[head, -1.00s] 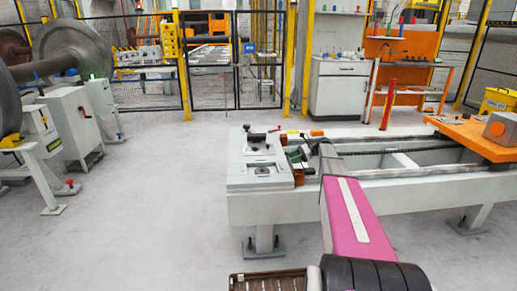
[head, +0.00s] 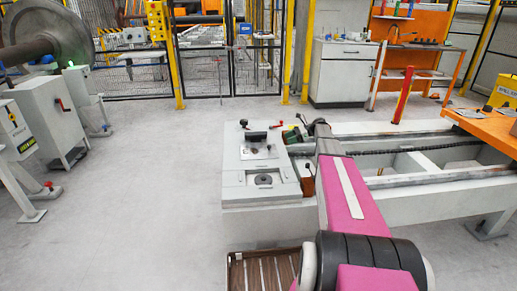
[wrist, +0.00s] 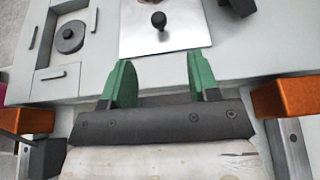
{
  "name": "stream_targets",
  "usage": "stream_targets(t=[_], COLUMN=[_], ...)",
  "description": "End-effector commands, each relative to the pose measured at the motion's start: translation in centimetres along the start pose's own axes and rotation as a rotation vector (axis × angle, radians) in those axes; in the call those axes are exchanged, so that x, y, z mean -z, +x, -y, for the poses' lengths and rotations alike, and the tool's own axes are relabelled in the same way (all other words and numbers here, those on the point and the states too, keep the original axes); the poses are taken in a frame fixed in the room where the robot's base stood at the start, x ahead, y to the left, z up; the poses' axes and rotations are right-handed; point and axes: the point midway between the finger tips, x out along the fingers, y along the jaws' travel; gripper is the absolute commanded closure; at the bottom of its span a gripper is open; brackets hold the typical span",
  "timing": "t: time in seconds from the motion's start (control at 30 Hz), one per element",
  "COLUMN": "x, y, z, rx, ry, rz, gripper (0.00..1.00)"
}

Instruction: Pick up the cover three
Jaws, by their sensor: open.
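My gripper (wrist: 161,80) is open and empty, with its green fingers apart, over the end of the grey bench. It also shows small in the head view (head: 293,135). A silver plate (wrist: 185,35) with a black knob lies just beyond the fingertips in the wrist view, and in the head view it is left of my gripper (head: 259,151). A round black disc with a small knob (wrist: 69,37) sits in a square recess at the upper left of the wrist view, also in the head view (head: 264,180). No label shows which part is cover three.
The grey bench (head: 240,190) extends right with long rails and a dark chain. An orange block (wrist: 284,96) stands right of my gripper, another (wrist: 27,120) at left. A red post (head: 403,95) rises behind the bench. The floor (head: 150,150) left is clear.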

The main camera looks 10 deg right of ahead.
Motion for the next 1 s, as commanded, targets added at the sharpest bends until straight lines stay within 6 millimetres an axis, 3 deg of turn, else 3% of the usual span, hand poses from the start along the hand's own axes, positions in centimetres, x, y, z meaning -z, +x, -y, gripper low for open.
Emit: stream_targets(t=[0.37,0.57,1.0], x=[0.0,0.0,-0.2], y=[4.8,5.9,10.7], z=[-0.1,-0.1,-0.3], rx=[-0.002,0.0,0.0], ry=[0.0,0.0,0.0], rz=[0.0,0.0,0.0], gripper=[0.45,0.45,0.45])
